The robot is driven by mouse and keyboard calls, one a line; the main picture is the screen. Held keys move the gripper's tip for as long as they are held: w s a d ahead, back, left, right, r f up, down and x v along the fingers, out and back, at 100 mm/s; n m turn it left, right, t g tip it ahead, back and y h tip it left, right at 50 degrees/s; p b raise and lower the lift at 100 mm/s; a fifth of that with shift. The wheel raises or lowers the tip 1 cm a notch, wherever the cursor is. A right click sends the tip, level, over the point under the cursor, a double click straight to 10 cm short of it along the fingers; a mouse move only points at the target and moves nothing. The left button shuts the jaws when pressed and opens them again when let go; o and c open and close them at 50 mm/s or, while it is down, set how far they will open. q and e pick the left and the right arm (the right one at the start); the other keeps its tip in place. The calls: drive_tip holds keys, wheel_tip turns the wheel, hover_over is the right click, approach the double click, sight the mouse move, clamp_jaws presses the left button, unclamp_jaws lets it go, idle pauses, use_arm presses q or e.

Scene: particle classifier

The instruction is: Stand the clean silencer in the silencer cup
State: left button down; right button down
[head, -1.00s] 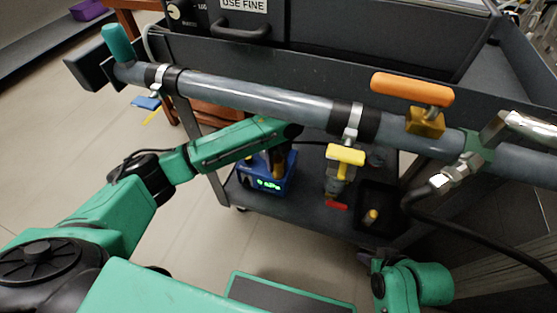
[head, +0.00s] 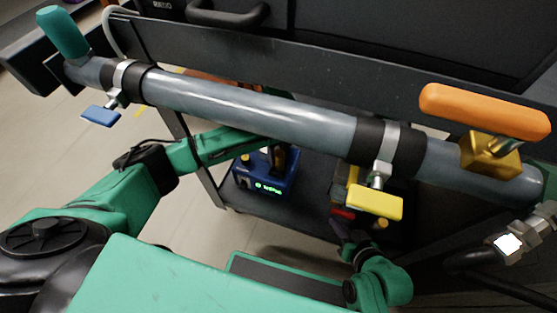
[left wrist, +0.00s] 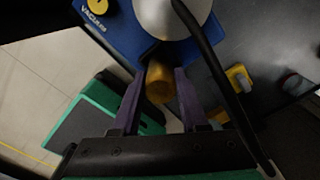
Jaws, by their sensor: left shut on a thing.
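My left gripper (left wrist: 160,88) is shut on a brass-coloured cylindrical silencer (left wrist: 160,82), seen between its two purple fingers in the left wrist view. The silencer is right beside the blue vacuum unit (left wrist: 122,28); I cannot tell whether it touches or is fixed to it. In the head view my left arm reaches under the big pipe, and the gripper is mostly hidden above the blue unit (head: 262,187) with its lit green display. A dark reddish round thing (left wrist: 295,83) may be the silencer cup; I cannot tell. My right gripper (head: 341,230) is small and dark near the lower shelf.
A thick grey pipe (head: 240,108) crosses above the lower shelf, with blue (head: 101,116), yellow (head: 375,202) and orange (head: 485,111) handles. A small yellow-capped piece (head: 380,223) is on the shelf's right side. A black hose (left wrist: 215,70) passes close to my left fingers.

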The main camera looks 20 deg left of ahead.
use_arm(q)
drive_tip(key=shift+f, duration=0.95)
drive_tip(key=shift+r, duration=0.1)
use_arm(e)
drive_tip(key=shift+a+f+t+y, duration=0.2)
drive_tip(key=shift+a+t+y, duration=0.1)
drive_tip(key=shift+a+t, duration=0.3)
use_arm(q)
drive_tip(key=shift+c, duration=2.2)
unclamp_jaws()
